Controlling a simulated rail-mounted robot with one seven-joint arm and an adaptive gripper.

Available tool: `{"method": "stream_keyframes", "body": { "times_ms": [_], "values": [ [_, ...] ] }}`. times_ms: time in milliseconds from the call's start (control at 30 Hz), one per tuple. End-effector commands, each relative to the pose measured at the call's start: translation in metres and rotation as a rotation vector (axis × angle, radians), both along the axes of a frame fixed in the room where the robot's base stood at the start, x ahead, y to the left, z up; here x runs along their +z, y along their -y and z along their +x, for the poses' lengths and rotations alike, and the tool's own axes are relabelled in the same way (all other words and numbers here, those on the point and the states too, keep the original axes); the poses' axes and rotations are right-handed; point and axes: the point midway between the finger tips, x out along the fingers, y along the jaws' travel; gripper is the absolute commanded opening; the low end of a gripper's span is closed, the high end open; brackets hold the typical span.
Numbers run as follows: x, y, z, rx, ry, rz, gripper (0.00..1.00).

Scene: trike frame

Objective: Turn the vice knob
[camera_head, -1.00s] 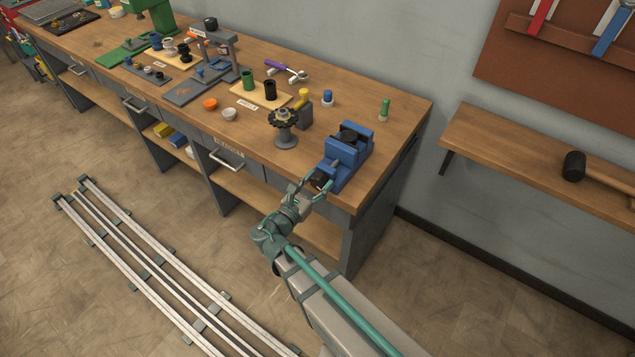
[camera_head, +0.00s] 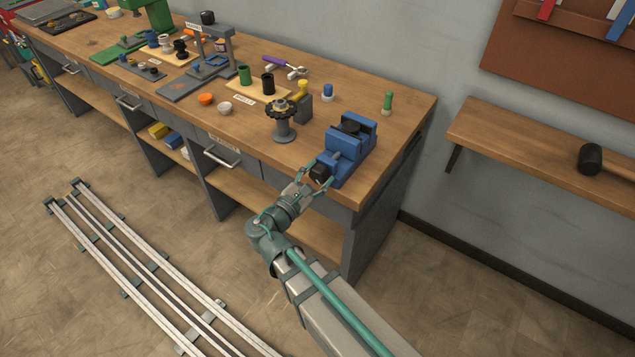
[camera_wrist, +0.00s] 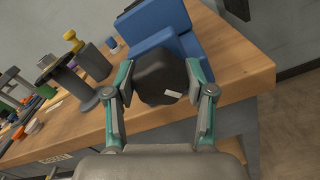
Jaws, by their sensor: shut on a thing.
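The blue vice (camera_head: 346,150) stands at the right front corner of the workbench. Its black knob (camera_head: 319,171) faces the bench's front edge. In the wrist view the dark knob (camera_wrist: 161,76), with a small white mark on it, fills the space between the two fingers, and the blue vice body (camera_wrist: 165,30) rises behind it. My gripper (camera_head: 318,174) is at the knob with one finger on each side, shut on it. The wrist view shows both teal and grey fingers of my gripper (camera_wrist: 160,90) against the knob's sides.
A grey stand with a dark toothed wheel (camera_head: 282,112) is left of the vice on the wooden workbench (camera_head: 237,134). A green-handled piece (camera_head: 387,101) and a blue-topped piece (camera_head: 327,92) stand behind. A wall shelf (camera_head: 540,150) holding a mallet (camera_head: 591,158) is at right.

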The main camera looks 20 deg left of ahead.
Motion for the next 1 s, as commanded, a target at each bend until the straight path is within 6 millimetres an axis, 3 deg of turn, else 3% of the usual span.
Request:
{"method": "stream_keyframes", "body": {
  "times_ms": [1000],
  "values": [
    [0.0006,0.0007,-0.0003,-0.001,0.013,0.038,0.19]
  ]
}}
